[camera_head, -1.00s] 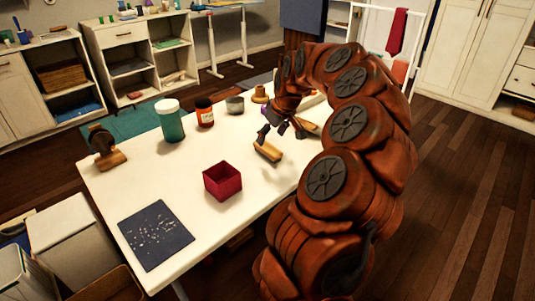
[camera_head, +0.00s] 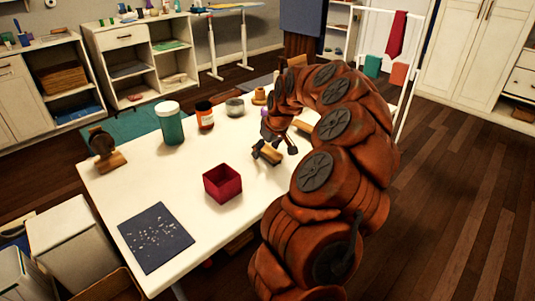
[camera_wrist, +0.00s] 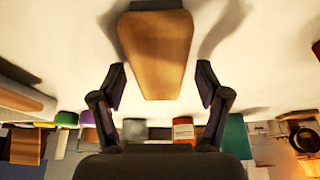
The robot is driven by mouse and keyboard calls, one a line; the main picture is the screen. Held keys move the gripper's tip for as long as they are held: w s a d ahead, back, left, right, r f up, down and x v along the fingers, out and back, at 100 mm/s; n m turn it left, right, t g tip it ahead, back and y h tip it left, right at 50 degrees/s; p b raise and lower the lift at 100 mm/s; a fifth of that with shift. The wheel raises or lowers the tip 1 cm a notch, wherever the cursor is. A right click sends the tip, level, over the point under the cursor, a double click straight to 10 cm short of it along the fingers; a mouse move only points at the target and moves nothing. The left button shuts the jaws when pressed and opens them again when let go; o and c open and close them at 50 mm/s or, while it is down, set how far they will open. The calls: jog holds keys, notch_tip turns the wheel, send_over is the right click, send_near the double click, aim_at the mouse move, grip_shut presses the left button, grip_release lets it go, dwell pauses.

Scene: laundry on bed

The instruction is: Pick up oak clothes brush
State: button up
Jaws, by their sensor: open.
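The oak clothes brush (camera_head: 263,155) lies on the white table (camera_head: 150,190), behind and right of the red box. In the wrist view its tapered wooden body (camera_wrist: 157,50) points down between my fingers, with a dark part at the top edge. My gripper (camera_head: 274,150) is open at the brush; in the wrist view its fingertips (camera_wrist: 161,88) stand apart on either side of the wood, with gaps showing. In the head view my gripper partly hides the brush.
A red open box (camera_head: 222,184) and a dark speckled mat (camera_head: 155,237) are nearer on the table. A teal jar (camera_head: 170,124), a dark jar with an orange label (camera_head: 205,117) and a grey bowl (camera_head: 234,106) stand behind. A wooden stand (camera_head: 106,150) is at left.

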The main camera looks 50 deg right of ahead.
aim_at(266, 148)
jog(key=shift+f, duration=0.25)
jog(key=shift+c, duration=0.3)
jog(key=c, duration=1.2)
jog(key=shift+r, duration=0.1)
jog(key=shift+r, duration=1.95)
jog(key=s+a, duration=0.1)
jog(key=s, duration=0.4)
jog(key=s+a+r, duration=0.1)
jog(key=s, duration=0.4)
jog(key=s+a+b, duration=0.1)
jog(key=s, duration=0.4)
jog(key=shift+s+a+r, duration=0.15)
jog(key=shift+s+r, duration=0.05)
jog(key=shift+s, duration=0.1)
